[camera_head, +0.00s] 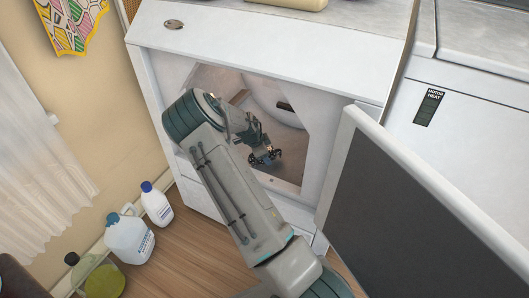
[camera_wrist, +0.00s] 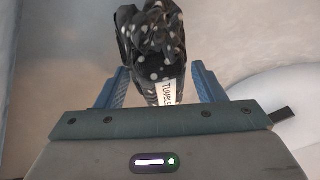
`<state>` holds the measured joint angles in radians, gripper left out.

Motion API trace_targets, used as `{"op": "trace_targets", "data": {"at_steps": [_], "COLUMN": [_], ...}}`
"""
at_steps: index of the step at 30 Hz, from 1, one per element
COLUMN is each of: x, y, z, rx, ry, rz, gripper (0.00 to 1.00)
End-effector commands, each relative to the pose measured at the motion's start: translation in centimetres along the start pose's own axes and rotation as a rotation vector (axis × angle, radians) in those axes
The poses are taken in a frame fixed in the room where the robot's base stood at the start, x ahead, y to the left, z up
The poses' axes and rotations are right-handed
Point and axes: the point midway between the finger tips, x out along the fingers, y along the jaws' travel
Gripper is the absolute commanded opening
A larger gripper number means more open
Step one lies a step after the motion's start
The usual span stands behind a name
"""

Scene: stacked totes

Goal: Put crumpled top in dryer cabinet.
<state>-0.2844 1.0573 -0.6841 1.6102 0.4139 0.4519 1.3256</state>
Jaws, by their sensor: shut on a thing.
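The crumpled top (camera_wrist: 150,45) is black with white dots, bunched up, with a white lettered label visible in the wrist view. My gripper (camera_wrist: 162,88) is shut on it, with a blue finger on each side. In the head view my gripper (camera_head: 262,152) reaches through the open front of the white dryer cabinet (camera_head: 150,70), and the dark top (camera_head: 266,158) shows small at its fingertips. The dryer door (camera_head: 345,150) stands swung open to the right. Whether the top touches the floor of the cabinet, I cannot tell.
A white jug with a blue cap (camera_head: 157,205), a larger jug (camera_head: 130,238) and a green bottle (camera_head: 100,275) stand on the wood floor at lower left. A white appliance (camera_head: 480,120) stands at right. The opening's edges lie close around my arm.

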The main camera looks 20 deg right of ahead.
Motion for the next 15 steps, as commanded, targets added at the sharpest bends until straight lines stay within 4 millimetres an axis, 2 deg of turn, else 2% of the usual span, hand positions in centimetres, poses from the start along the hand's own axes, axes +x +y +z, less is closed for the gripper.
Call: {"op": "trace_targets", "data": {"at_steps": [7,8,9,10,15], "x": [0.42,0.44,0.44,0.43,0.42], "y": [0.06,0.09,0.08,0.08,0.08], "z": [0.17,0.18,0.18,0.18,0.19], "rx": [0.000,0.000,0.000,0.000,0.000], "ry": [0.000,0.000,0.000,0.000,0.000], "rz": [-0.001,0.000,0.000,0.000,0.000], "gripper": [0.36,0.68,0.79,0.84,0.84]}}
